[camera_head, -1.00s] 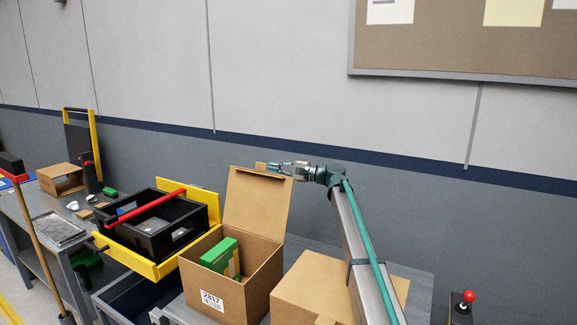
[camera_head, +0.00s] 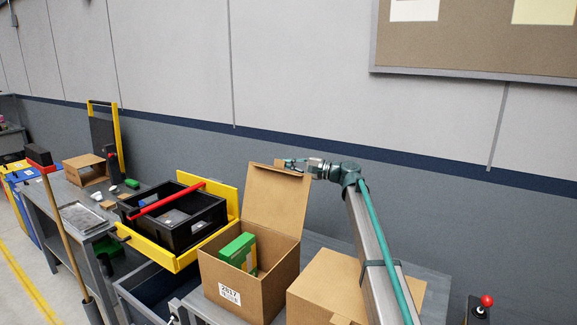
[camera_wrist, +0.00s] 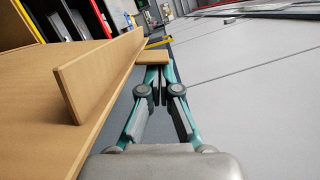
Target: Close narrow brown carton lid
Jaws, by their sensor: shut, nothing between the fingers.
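An open brown carton (camera_head: 232,290) with a white "2017" label stands on the bench, and a green and yellow box (camera_head: 238,251) is inside it. Its lid (camera_head: 272,200) stands up from the back edge, leaning slightly back. My gripper (camera_head: 289,163) is at the lid's top edge, near the right corner, partly hidden behind it. In the wrist view my gripper (camera_wrist: 157,92) is shut and empty, beside the lid's broad face (camera_wrist: 45,125), with a narrow flap (camera_wrist: 98,72) standing out from it. I cannot tell whether the fingers touch the lid.
A second, closed carton (camera_head: 325,283) stands to the right, under my arm. A black bin (camera_head: 175,222) in a yellow frame with a red bar sits close on the left. A red-knobbed lever (camera_head: 486,301) is at the lower right.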

